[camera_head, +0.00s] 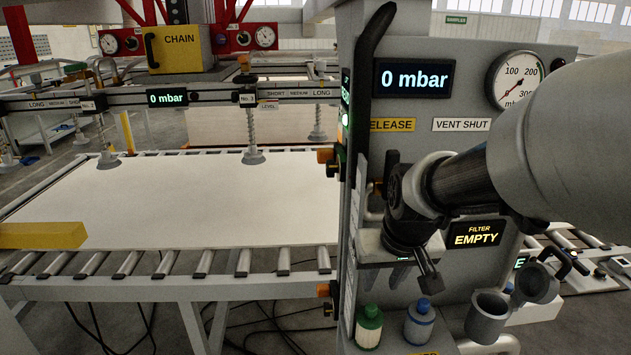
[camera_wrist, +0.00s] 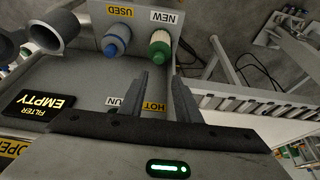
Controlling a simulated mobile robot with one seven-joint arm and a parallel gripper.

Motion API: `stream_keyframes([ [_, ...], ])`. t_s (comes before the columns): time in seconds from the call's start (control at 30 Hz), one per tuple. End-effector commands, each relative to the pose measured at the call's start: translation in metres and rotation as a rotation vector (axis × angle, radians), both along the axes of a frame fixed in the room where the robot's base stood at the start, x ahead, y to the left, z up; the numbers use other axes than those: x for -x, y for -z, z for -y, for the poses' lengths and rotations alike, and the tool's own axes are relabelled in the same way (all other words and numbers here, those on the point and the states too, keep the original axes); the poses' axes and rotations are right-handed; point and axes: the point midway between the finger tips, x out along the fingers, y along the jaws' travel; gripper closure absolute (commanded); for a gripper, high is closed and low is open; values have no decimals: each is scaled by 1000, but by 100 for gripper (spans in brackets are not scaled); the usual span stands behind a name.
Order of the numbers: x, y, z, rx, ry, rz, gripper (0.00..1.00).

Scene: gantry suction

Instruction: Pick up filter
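Two filter cartridges stand on a shelf low on the grey panel. One has a green top (camera_head: 368,327) and shows beside the NEW label in the wrist view (camera_wrist: 159,50). The other has a blue top (camera_head: 419,322) and shows beside the USED label in the wrist view (camera_wrist: 115,42). My gripper (camera_head: 427,280) is above and apart from both. In the wrist view its two fingers (camera_wrist: 160,80) are spread with nothing between them. The grey filter cup (camera_head: 487,318) stands open at the right, its lid (camera_head: 537,283) swung aside. The filter display (camera_head: 479,234) reads EMPTY.
The roller conveyor (camera_head: 180,262) with a large pale sheet (camera_head: 180,205) lies left. The suction beam (camera_head: 215,96) hangs above it. Both pressure displays read 0 mbar.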

Motion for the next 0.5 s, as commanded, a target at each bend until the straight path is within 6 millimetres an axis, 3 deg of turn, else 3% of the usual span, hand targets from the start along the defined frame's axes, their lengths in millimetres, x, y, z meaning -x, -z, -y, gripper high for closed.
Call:
stream_keyframes([
  [0.23,-19,49,0,0,0,-5,70],
  [0.5,-27,69,0,1,0,-1,70],
])
